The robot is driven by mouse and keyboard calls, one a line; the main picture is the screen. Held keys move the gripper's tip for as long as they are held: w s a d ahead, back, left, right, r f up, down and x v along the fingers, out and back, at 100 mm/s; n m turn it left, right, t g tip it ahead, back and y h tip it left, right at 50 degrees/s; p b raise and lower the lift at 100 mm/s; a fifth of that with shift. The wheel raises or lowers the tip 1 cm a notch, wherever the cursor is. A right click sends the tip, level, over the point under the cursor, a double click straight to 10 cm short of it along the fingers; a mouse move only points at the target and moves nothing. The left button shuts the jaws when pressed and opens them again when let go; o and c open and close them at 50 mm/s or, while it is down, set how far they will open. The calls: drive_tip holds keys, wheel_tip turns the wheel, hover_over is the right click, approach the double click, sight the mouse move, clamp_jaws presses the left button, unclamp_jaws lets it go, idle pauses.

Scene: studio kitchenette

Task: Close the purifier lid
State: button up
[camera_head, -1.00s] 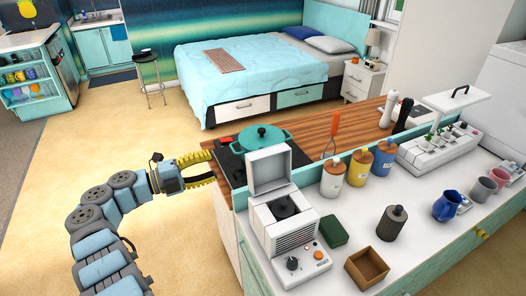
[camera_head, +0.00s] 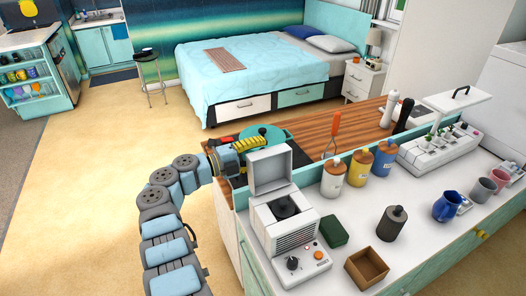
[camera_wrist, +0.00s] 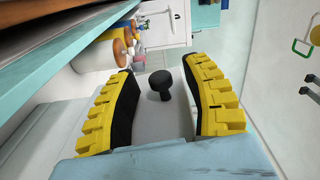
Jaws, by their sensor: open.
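A teal pot (camera_head: 266,134) sits on the hob just behind my gripper. White, yellow and blue canisters (camera_head: 358,169) stand right of the purifier. A green sponge (camera_head: 334,230) and a brown box (camera_head: 367,267) lie beside it. The floor at left is free.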

drive_tip(key=shift+w+d, duration=0.15)
drive_tip(key=shift+d, duration=0.05)
clamp_jaws()
